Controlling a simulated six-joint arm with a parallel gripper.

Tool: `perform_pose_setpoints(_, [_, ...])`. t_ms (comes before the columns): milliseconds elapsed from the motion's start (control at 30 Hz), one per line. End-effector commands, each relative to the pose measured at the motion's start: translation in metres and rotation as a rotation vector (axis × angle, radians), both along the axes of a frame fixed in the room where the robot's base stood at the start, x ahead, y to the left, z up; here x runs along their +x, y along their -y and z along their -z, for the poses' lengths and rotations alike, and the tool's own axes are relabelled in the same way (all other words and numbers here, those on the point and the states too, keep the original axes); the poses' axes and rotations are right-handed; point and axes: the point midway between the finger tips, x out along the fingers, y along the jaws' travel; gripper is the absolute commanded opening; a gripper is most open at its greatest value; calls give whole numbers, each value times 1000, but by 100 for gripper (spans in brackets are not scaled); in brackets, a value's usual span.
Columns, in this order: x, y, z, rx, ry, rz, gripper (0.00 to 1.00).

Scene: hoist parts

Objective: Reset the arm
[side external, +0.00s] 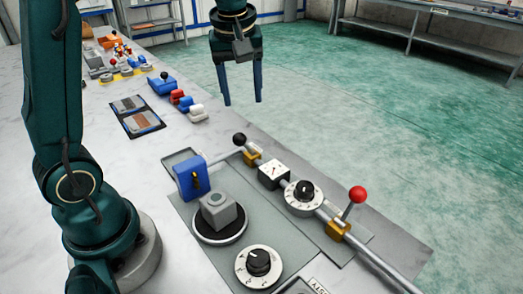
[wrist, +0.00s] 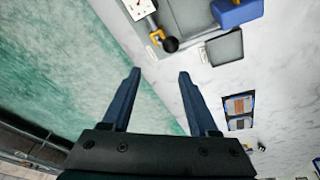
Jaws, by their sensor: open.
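My gripper (side external: 242,100) hangs from the top of the side external view, pointing down, with its two dark blue fingers apart and nothing between them. It also shows in the wrist view (wrist: 158,74), fingers spread and empty. It is up in the air, clear of the table, beyond the hoist parts. No finger touches anything in either view.
The white table (side external: 130,172) carries a grey panel with a red-knobbed lever (side external: 356,195), a black-knobbed lever (side external: 239,139), dials (side external: 303,194), a grey block on a round base (side external: 219,212) and a blue block (side external: 190,177). A dark tray (side external: 136,115) and several small parts lie farther back.

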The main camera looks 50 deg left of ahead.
Motion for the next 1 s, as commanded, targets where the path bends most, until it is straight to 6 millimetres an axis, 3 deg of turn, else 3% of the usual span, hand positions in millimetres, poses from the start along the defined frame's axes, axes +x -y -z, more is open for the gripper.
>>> perform_pose_setpoints(100, [-24,17,-21,5,65,80,60])
perform_pose_setpoints(267, [-61,40,-31,21,128,261,60])
perform_pose_setpoints(467, [-108,63,-21,68,192,540,60])
perform_pose_setpoints(600, [-135,74,-1,112,211,740,60])
perform_pose_setpoints(800, [-150,80,25,156,179,946,60])
perform_pose_setpoints(1000, [-147,81,23,179,185,992,60])
